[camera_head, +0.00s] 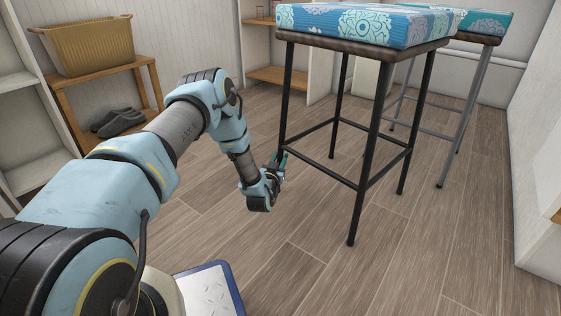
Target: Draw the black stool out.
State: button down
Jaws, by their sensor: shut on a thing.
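The black stool (369,130) stands upright on the wooden floor, right of centre, with thin black legs, crossbars and a cushion (360,24) patterned in blue, teal and white. My gripper (282,160) is low at the stool's left leg, shut on that leg near the level of the lower crossbar. The fingers are small in this view, and the wrist hides part of the floor near the leg's foot.
A second stool with grey legs (466,110) and a teal cushion stands close behind on the right. A wooden rack (107,78) with a basket (90,45) and grey slippers (117,122) is at the left. A white cabinet (545,190) edges the right.

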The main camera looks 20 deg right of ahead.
jog(key=shift+w+d+r, duration=0.15)
jog(key=shift+d, duration=0.05)
jog(key=shift+w+d, duration=0.4)
jog(key=shift+d, duration=0.15)
jog(key=c, duration=0.5)
grip_release()
jog(key=shift+c, duration=0.2)
jog(key=shift+a, duration=0.1)
jog(key=p+v, duration=0.4)
jog(key=v, duration=0.7)
jog(key=shift+p, duration=0.3)
jog(key=shift+w, duration=0.1)
